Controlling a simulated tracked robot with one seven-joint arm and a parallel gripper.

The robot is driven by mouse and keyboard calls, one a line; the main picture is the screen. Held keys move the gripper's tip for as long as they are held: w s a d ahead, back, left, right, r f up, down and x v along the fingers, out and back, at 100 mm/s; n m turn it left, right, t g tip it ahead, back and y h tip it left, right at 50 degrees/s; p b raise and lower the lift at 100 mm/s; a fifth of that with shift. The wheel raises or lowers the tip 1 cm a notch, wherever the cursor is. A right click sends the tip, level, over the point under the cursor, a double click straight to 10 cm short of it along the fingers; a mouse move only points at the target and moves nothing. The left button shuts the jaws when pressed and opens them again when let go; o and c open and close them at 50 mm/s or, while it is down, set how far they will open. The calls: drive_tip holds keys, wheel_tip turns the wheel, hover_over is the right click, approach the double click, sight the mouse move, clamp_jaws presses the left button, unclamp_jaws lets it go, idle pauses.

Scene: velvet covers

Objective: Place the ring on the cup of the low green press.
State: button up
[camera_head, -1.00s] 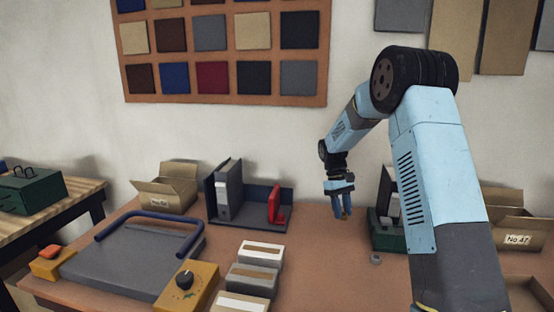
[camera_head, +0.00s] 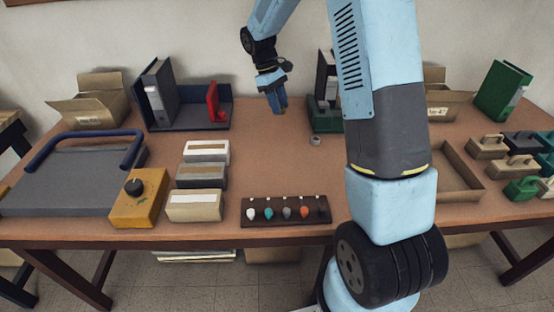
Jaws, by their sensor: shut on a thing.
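A green-based press (camera_head: 322,124) with a dark upright stands toward the back of the table, partly hidden behind my arm. I cannot make out its cup. My gripper (camera_head: 281,108) hangs fingers down, left of the press and above the table. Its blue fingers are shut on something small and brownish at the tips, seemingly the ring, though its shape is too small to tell. A small grey round piece (camera_head: 315,141) lies on the table in front of the press, below and right of my gripper.
A dark rack with several coloured knobs (camera_head: 286,218) is at the front edge. Left are three small boxes (camera_head: 205,151), a grey board machine (camera_head: 70,180) and a binder holder (camera_head: 200,123). An open tray (camera_head: 462,185) and handled blocks (camera_head: 487,147) are right. The middle is clear.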

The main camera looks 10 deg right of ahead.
drive_tip(key=s+a+n+t+h, duration=0.3)
drive_tip(key=s+n, duration=0.8)
drive_tip(key=s, duration=1.2)
drive_tip(key=y, duration=0.1)
hover_over(280, 160)
drive_tip(key=a, duration=0.1)
drive_tip(key=shift+t, duration=0.3)
wheel_tip(280, 160, down, 9)
drive_tip(key=shift+s+a+f, duration=0.15)
drive_tip(key=shift+w+f, duration=0.25)
drive_tip(key=shift+f, duration=0.15)
wheel_tip(280, 160, down, 3)
drive_tip(key=shift+r, duration=0.1)
drive_tip(key=shift+s+f, duration=0.15)
drive_tip(key=shift+f, duration=0.1)
